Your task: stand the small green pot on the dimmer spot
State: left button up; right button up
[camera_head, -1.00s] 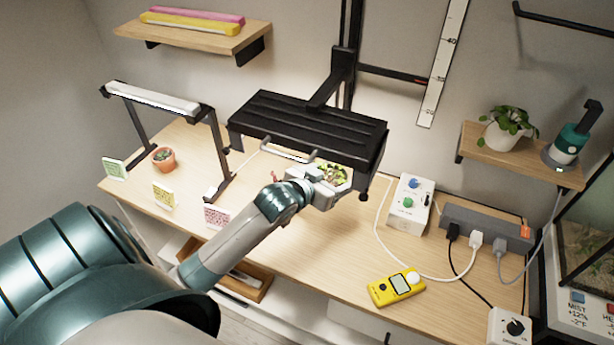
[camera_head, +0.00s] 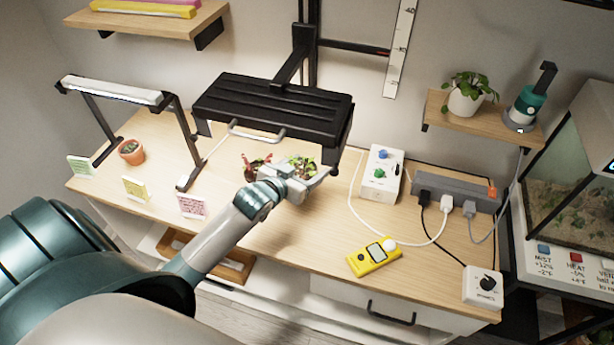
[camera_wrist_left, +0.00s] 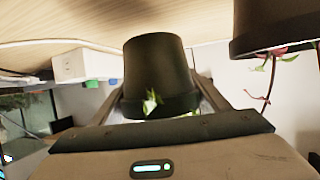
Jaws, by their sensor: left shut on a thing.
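My left gripper (camera_head: 300,187) is shut on a small dark pot with a leafy green plant (camera_head: 303,164), in front of the black lamp hood. In the left wrist view, which looks upside down, the dark pot (camera_wrist_left: 158,70) sits between the fingers, leaves pointing to the picture's bottom. Whether its base touches the bench is unclear. A red-leaved plant (camera_head: 255,166) stands just left of it, and its dark pot (camera_wrist_left: 275,22) shows at the wrist view's right edge. No spot is clearly marked as dimmer. My right gripper is out of view.
The black lamp (camera_head: 275,105) overhangs the plants. A white bar lamp (camera_head: 115,91) stands left, near a terracotta pot (camera_head: 131,152) and green, yellow and pink cards (camera_head: 193,206). A white control box (camera_head: 380,172), yellow meter (camera_head: 374,258) and cables lie right. Front centre bench is clear.

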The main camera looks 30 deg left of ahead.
aim_at(307, 178)
pick_arm(q)
notch_tip(307, 178, down, 3)
jog(key=shift+f+p, duration=0.15)
jog(key=shift+p, duration=0.25)
jog(key=shift+f, duration=0.4)
jog(key=shift+f, duration=0.15)
jog(key=o, duration=1)
jog(key=shift+s, duration=0.1)
jog(key=b+v, duration=0.2)
jog(key=v, duration=1)
jog(key=shift+r, duration=0.2)
